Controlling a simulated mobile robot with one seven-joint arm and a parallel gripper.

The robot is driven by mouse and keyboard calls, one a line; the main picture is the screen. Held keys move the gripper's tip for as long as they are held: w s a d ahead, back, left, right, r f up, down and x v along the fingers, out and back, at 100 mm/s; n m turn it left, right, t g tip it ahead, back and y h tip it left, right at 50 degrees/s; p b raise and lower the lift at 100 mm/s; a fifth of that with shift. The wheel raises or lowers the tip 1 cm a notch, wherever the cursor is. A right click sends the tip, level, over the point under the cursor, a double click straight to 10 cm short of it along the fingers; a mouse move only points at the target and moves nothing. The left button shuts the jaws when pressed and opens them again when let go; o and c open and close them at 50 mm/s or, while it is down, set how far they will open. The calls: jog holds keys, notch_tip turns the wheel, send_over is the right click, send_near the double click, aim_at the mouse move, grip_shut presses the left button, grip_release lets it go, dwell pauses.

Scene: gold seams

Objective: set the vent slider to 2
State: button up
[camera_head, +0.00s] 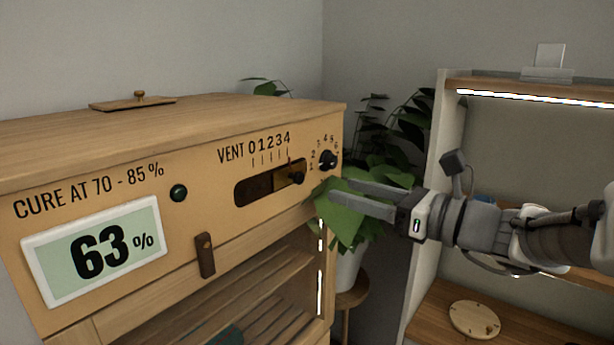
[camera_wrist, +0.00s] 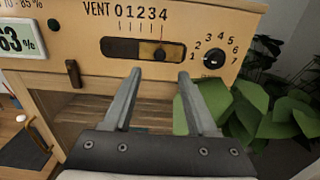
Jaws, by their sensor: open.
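The vent slider is a brass plate with a dark round knob (camera_head: 297,178) in a dark slot (camera_head: 253,190) on the wooden cabinet front. The scale above reads 0 to 4, and the knob stands roughly under the 4. It also shows in the wrist view as a knob (camera_wrist: 160,54) on its brass plate, with the slot's dark left part bare. My gripper (camera_head: 339,188) is open and empty, to the right of the slider in the head view. In the wrist view its fingertips (camera_wrist: 160,73) straddle the knob's column, a little below it and apart from it.
A dial (camera_head: 328,159) numbered up to 7 sits right of the slot. A green button (camera_head: 178,193), a 63 % display (camera_head: 97,250) and a wooden latch (camera_head: 205,255) are to the left. A leafy plant (camera_head: 345,215) and a shelf (camera_head: 425,210) stand beside the cabinet.

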aim_at(301, 178)
jog(key=p+x, duration=0.1)
jog(key=x, duration=0.8)
jog(key=shift+w+a, duration=0.25)
jog(key=shift+a, duration=0.05)
jog(key=shift+c, duration=0.2)
grip_shut()
dwell(0.7)
